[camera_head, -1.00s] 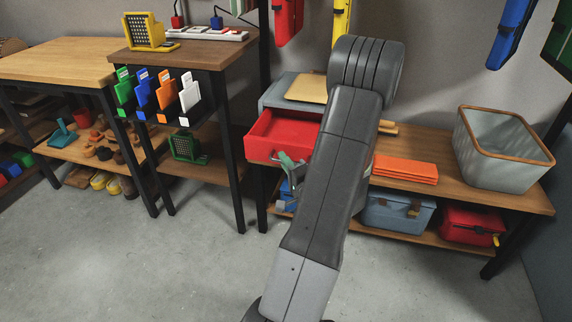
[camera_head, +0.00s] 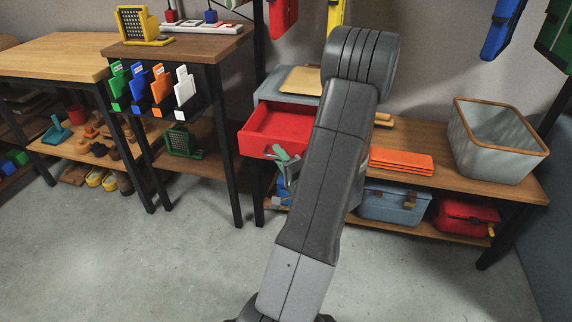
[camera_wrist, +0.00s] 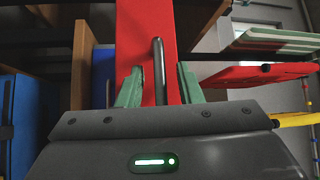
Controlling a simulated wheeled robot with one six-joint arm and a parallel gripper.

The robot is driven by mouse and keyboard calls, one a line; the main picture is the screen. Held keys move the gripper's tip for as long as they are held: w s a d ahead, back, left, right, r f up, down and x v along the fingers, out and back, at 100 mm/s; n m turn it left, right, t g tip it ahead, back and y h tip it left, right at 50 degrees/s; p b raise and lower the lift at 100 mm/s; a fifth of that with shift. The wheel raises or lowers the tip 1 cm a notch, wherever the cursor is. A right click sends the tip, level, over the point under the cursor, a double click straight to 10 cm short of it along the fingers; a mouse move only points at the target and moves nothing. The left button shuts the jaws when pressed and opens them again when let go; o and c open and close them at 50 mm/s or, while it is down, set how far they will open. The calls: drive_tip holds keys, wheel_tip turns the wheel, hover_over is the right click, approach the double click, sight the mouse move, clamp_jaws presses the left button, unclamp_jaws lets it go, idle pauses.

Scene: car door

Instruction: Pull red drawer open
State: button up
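The red drawer (camera_head: 275,133) stands pulled out of the grey cabinet (camera_head: 283,87) on the wooden bench, and its empty inside shows. In the wrist view its red front (camera_wrist: 150,45) runs up the middle. The drawer's dark bar handle (camera_wrist: 160,72) stands upright in that view, between the two green fingertips of my gripper (camera_wrist: 160,88). A gap shows on each side of the handle, so the fingers are open around it. In the head view my gripper (camera_head: 284,160) is at the drawer front, partly hidden by my arm.
Orange folded cloths (camera_head: 401,160) and a grey basket (camera_head: 497,140) stand on the bench to the right. A blue box (camera_head: 393,206) and a red box (camera_head: 466,216) are on the shelf below. A wooden table (camera_head: 185,48) stands to the left. The floor in front is clear.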

drive_tip(key=p+v, duration=0.1)
drive_tip(key=v, duration=1.2)
drive_tip(key=shift+s, duration=0.3)
drive_tip(key=shift+d, duration=0.15)
drive_tip(key=b+x, duration=0.1)
drive_tip(key=x, duration=1.3)
